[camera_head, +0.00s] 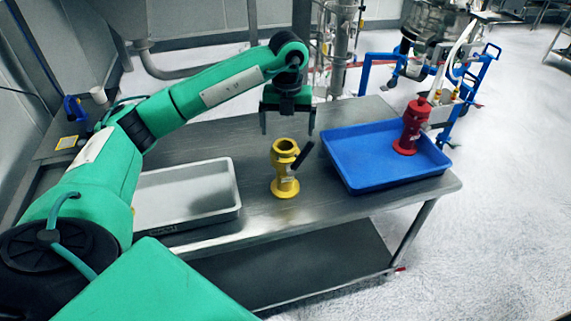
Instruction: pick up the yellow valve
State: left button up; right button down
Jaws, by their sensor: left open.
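The yellow valve (284,170) stands upright on the steel table, between a grey tray and a blue tray. It has a round open top, a flanged base and a dark handle on its right side. My left gripper (287,128) is open and points down, with its two fingers apart and nothing between them. In the picture it is just above the valve and looks farther back, not touching it. My right gripper is not in view.
A red valve (411,128) stands in the blue tray (372,178) on the right. The grey tray (190,218) on the left is empty. The steel table (335,221) is bare around the yellow valve. A blue-framed cart (478,78) stands behind on the floor.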

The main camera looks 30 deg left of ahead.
aim_at(285, 145)
pick_arm(q)
notch_tip(285, 145, down, 4)
jog(key=shift+r+p, duration=0.25)
jog(key=shift+p, duration=0.05)
jog(key=shift+a+f+p, duration=0.1)
jog(key=shift+f+p, duration=0.3)
jog(key=shift+f, duration=0.1)
jog(key=f+p, duration=0.1)
jog(key=f, duration=0.1)
jog(key=f+p, duration=0.1)
jog(key=f, duration=0.1)
jog(key=shift+s+a+f, duration=0.15)
jog(key=shift+a+f, duration=0.05)
jog(key=shift+f, duration=0.05)
jog(key=shift+r, duration=0.1)
grip_shut()
